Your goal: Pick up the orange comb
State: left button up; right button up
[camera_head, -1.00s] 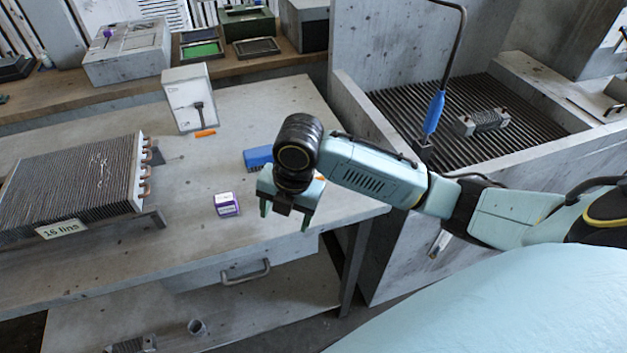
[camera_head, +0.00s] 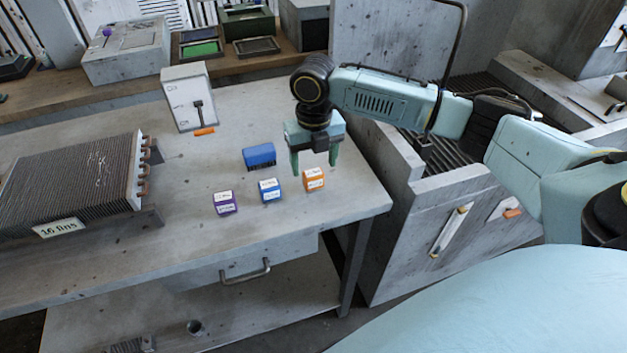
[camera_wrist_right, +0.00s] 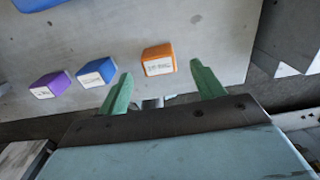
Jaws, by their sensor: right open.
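The orange comb (camera_head: 314,180) is a small orange block with a white label, on the table near its right edge. In the right wrist view the orange comb (camera_wrist_right: 158,60) lies beyond and between my fingertips, not touching them. My right gripper (camera_head: 314,170) is open and empty, with its green fingers pointing down just above and behind the comb. The right gripper's fingers (camera_wrist_right: 160,82) also show apart in the right wrist view. My left gripper is in neither current view.
A blue block (camera_head: 270,190) and a purple block (camera_head: 224,203), both labelled, stand left of the orange one. A larger blue block (camera_head: 259,156) lies behind them. A finned coil (camera_head: 75,185) occupies the table's left side. The table's front middle is clear.

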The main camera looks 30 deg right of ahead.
aim_at(313, 172)
notch_tip(313, 172, down, 6)
jog(key=shift+r, duration=0.1)
dwell(0.4)
jog(key=shift+w, duration=0.1)
jog(key=c, duration=1.1)
notch_tip(313, 172, up, 10)
jog(key=shift+r+p, duration=0.1)
jog(key=shift+p, duration=0.2)
jog(key=o, duration=0.4)
jog(key=shift+a, duration=0.1)
jog(key=shift+c, duration=1.4)
